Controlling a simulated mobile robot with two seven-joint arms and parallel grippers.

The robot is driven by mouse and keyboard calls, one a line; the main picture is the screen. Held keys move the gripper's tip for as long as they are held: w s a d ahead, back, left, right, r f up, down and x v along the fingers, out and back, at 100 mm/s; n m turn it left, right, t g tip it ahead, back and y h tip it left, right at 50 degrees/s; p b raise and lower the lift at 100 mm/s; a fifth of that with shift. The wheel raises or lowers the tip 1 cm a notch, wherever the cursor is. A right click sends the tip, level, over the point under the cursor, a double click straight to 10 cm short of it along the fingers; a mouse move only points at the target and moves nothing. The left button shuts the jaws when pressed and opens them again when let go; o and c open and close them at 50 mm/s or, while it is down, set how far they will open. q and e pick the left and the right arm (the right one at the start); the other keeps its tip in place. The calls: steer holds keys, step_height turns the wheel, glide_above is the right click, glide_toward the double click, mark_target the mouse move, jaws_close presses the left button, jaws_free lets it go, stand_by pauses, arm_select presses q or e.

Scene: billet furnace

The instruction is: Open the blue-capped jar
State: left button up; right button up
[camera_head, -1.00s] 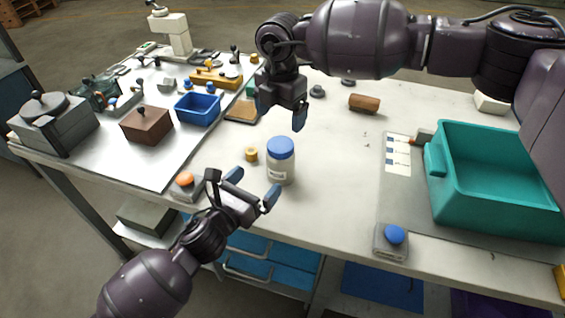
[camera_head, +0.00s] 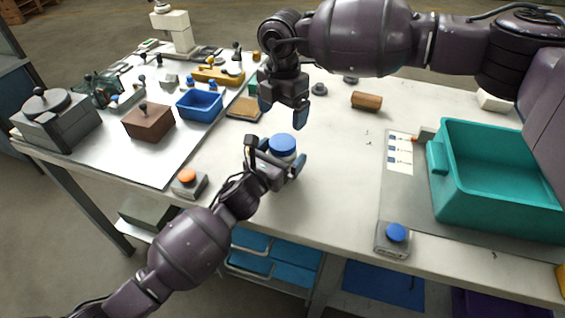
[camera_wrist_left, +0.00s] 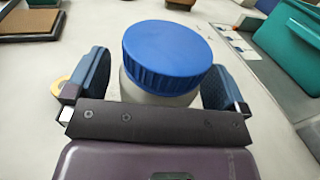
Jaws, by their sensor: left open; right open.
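The jar is white with a ribbed blue cap (camera_head: 282,145) and stands upright on the white table. In the left wrist view the cap (camera_wrist_left: 166,52) fills the upper middle, with part of the jar's body (camera_wrist_left: 150,97) below it. My left gripper (camera_head: 278,160) is open, its blue-padded fingers on either side of the jar; a gap shows beside the left finger, and contact on the right is unclear. It also shows in the left wrist view (camera_wrist_left: 155,90). The gripper hides much of the jar's body. My right gripper (camera_head: 284,108) is open and empty, pointing down above and behind the jar.
A teal bin (camera_head: 495,190) stands at the right. A blue button box (camera_head: 393,240) and an orange one (camera_head: 188,183) sit near the front edge. A brown cylinder (camera_head: 366,101) lies behind. A blue tray (camera_head: 200,105) stands left. The table right of the jar is clear.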

mark_target(282, 142)
arm_select(q)
steer(key=shift+w+d, duration=0.15)
steer(key=shift+w, duration=0.1)
steer(key=shift+c, duration=0.3)
steer(key=c, duration=1.7)
arm_select(e)
steer(key=shift+f, duration=4)
steer(key=c, duration=0.9)
steer(key=n, duration=0.7)
steer(key=o, duration=1)
